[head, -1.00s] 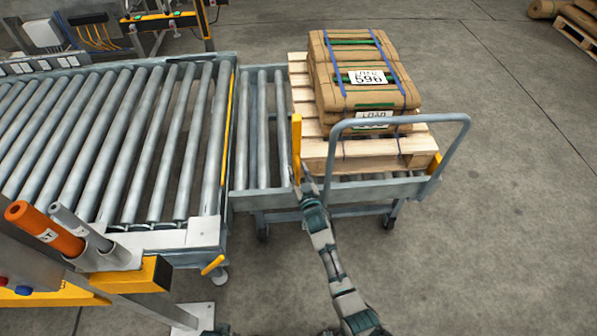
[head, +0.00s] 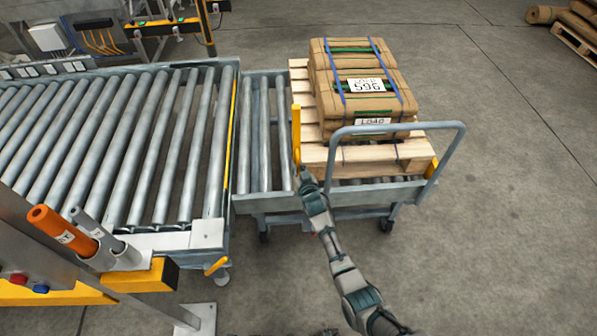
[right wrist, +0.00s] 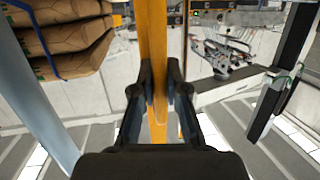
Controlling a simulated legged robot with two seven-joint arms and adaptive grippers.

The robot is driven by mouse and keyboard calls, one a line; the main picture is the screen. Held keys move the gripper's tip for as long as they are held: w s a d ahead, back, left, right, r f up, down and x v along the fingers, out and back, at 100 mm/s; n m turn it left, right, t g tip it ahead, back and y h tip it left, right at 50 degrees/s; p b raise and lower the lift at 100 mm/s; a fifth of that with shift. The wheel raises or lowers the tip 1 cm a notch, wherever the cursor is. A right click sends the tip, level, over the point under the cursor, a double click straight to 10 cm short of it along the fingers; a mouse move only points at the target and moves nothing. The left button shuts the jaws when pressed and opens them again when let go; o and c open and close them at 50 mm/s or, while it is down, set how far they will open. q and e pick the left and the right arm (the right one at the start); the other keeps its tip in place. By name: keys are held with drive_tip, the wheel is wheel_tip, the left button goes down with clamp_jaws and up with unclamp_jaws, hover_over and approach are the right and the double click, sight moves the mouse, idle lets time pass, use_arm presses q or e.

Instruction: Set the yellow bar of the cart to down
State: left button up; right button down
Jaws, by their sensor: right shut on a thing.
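The yellow bar (head: 296,132) stands upright at the near left side of the cart (head: 384,195), beside the wooden pallet. My right gripper (head: 303,172) is at the bar's lower end in the head view. In the right wrist view the bar (right wrist: 152,45) runs down between the two fingers of the right gripper (right wrist: 162,95), which is shut on it. The fingers hide part of the bar's lower end in the head view. My left gripper is not in view.
The cart carries a pallet (head: 318,157) with strapped brown sacks (head: 362,84). A grey handle (head: 463,140) rises at its right. A roller conveyor (head: 165,150) adjoins the cart on the left. Open floor (head: 500,240) lies to the right.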

sight(295, 150)
drive_tip(key=shift+w+r+g+p, duration=0.25)
drive_tip(key=shift+w+g, duration=0.1)
drive_tip(key=shift+w, duration=0.3)
drive_tip(key=shift+w+r+g+p, duration=0.1)
drive_tip(key=shift+w+r+g, duration=0.1)
drive_tip(key=shift+w+g, duration=0.3)
use_arm(q)
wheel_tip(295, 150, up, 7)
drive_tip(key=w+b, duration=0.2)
drive_tip(key=b, duration=0.2)
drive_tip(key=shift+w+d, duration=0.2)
use_arm(e)
drive_tip(key=shift+w+f+m+g, duration=0.15)
drive_tip(key=shift+w+g, duration=0.4)
drive_tip(key=shift+w, duration=0.45)
drive_tip(key=shift+w+f+m+g, duration=0.15)
drive_tip(key=shift+w+g, duration=0.4)
drive_tip(key=shift+w, duration=0.45)
drive_tip(key=shift+w+f+m+g, duration=0.15)
drive_tip(key=shift+w+g, duration=0.4)
drive_tip(key=shift+w, duration=0.45)
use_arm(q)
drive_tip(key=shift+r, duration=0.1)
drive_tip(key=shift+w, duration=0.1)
use_arm(e)
drive_tip(key=c, duration=1.2)
unclamp_jaws()
drive_tip(key=shift+a+f, duration=0.1)
drive_tip(key=shift+s, duration=0.1)
